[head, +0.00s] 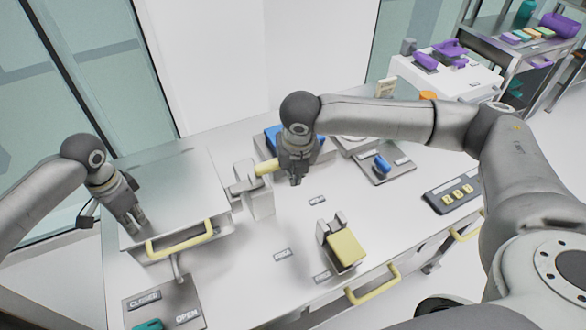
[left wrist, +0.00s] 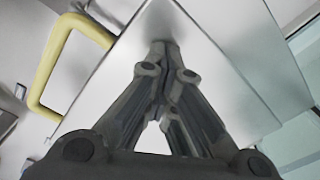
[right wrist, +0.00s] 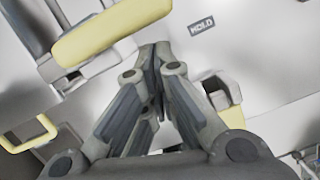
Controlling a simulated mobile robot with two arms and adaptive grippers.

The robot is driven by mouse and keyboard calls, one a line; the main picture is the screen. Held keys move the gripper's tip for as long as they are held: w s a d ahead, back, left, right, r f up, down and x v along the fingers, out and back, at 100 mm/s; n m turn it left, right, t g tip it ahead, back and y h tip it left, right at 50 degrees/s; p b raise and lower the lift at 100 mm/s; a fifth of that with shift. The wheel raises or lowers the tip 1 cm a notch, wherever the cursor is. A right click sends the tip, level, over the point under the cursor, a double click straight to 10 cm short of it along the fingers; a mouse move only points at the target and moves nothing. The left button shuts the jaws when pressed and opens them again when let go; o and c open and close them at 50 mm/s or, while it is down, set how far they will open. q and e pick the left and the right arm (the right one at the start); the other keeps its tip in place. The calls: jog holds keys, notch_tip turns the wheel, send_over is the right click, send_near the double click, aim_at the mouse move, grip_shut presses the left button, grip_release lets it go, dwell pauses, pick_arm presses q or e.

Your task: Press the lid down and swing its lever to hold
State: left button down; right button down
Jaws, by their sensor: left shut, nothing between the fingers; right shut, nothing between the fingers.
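The lid (head: 185,185) is a broad flat grey plate on the left, with a yellow handle (head: 180,238) on its front; both also show in the left wrist view, the lid (left wrist: 225,60) and the handle (left wrist: 48,62). My left gripper (head: 138,229) is shut and empty, tips down at the lid's top near its front; I cannot tell if they press. The lever (head: 265,168) has a yellow grip and stands on a grey post (head: 260,203) right of the lid. My right gripper (head: 295,183) is shut and empty, just right of the grip. Any gap between them is unclear.
A HOLD label (right wrist: 202,24) lies near my right gripper. A yellow-topped grey block (head: 345,247) stands in front. A plate marked CLOSED and OPEN (head: 165,302) is at front left.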

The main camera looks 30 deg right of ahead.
pick_arm(q)
jog(key=shift+s+a+f, duration=0.1)
jog(key=shift+s+f, duration=0.05)
jog(key=shift+f, duration=0.1)
pick_arm(e)
jog(key=s+r, duration=0.5)
jog(key=r, duration=0.4)
jog(key=shift+s+r, duration=0.35)
